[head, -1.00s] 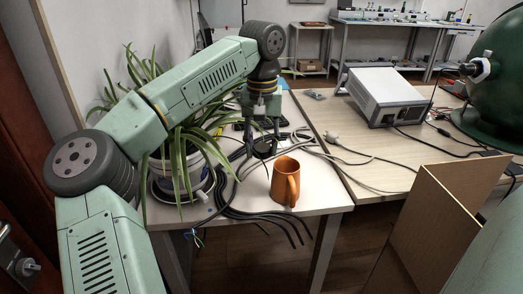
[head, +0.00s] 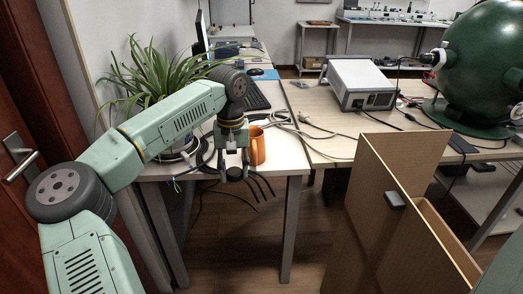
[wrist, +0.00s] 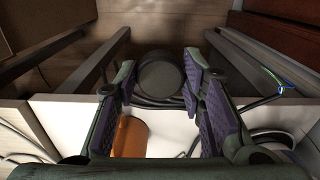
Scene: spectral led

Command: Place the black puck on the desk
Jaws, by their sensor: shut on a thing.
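My gripper (head: 234,168) is shut on the black puck (head: 234,174), just off the front edge of the white desk (head: 286,157). In the wrist view the puck (wrist: 160,74) is a dark disc between the purple-padded fingers (wrist: 160,88), seen against the floor. The white desk (wrist: 175,128) shows behind and below the fingers there. An orange mug (head: 258,148) stands on the white desk to the right of my gripper. The mug also shows in the wrist view (wrist: 130,138), partly hidden by a finger.
A potted plant (head: 150,78) and a keyboard (head: 256,96) are on the white desk. Black cables hang over its front edge. A wood-topped table (head: 325,143) with a grey instrument box (head: 360,82) adjoins it.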

